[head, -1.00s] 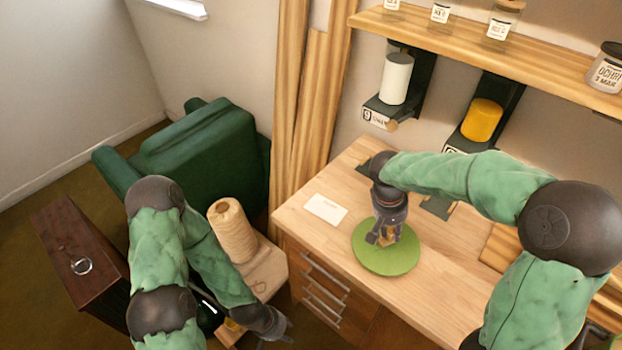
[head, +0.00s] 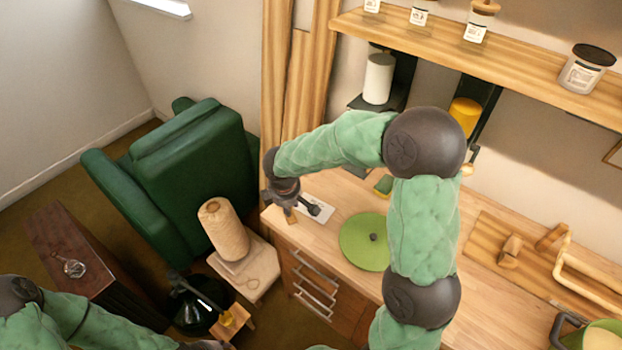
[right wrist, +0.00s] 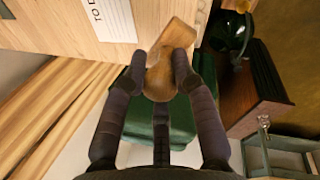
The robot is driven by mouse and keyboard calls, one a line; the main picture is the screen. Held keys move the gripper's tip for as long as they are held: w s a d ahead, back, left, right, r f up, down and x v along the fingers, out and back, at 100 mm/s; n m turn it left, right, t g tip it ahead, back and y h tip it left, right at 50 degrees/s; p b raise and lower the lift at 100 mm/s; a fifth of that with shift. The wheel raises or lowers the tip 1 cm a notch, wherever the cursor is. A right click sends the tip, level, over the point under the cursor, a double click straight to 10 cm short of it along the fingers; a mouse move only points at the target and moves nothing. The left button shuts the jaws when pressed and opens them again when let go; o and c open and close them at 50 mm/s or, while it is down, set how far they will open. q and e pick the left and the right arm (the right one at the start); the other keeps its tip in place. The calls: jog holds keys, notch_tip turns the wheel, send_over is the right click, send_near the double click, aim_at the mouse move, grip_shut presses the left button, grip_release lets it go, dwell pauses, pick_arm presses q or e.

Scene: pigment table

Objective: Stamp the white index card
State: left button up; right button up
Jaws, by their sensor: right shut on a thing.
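The white index card (head: 318,211) lies on the wooden desk near its left end, partly covered by my right gripper in the head view. In the right wrist view the card (right wrist: 114,14) shows printed lines and lettering, cut off by the top edge. My right gripper (head: 298,211) is shut on a wooden stamp (right wrist: 163,72), which also shows in the head view (head: 290,217). The stamp is beside the card, by the desk's front edge; its exact height is unclear. My left gripper (head: 207,345) is barely visible at the bottom edge, its jaws hidden.
A round green mat (head: 358,251) with a small dark knob lies right of the card. A small green pad (head: 383,185) lies behind it. A shelf (head: 520,72) with jars overhangs the desk. A twine spool (head: 222,230) and green armchair (head: 200,160) stand left.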

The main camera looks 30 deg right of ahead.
jog(key=w+d+r+n+y+p, duration=0.1)
jog(key=w+d+n+y+p, duration=0.25)
jog(key=d+n, duration=0.9)
jog(key=shift+s+a+f+n+h+b, duration=0.1)
jog(key=shift+a+f+n+b, duration=0.4)
jog(key=shift+f, duration=0.5)
jog(key=shift+s+a+f+n+h+b, duration=0.1)
jog(key=shift+a+f+n+b, duration=0.2)
jog(key=shift+f+b, duration=0.5)
jog(key=shift+a+f+n+h+b, duration=0.1)
jog(key=shift+a+f+n+b, duration=0.3)
jog(key=shift+f, duration=0.75)
jog(key=shift+f+b, duration=0.35)
jog(key=shift+f, duration=0.15)
jog(key=shift+s+a+f, duration=0.1)
jog(key=shift+a+f, duration=0.05)
jog(key=shift+f, duration=0.05)
jog(key=w+a+p+v, duration=0.1)
jog(key=p+v, duration=0.3)
jog(key=v, duration=0.3)
jog(key=shift+w+r, duration=0.2)
dwell(0.5)
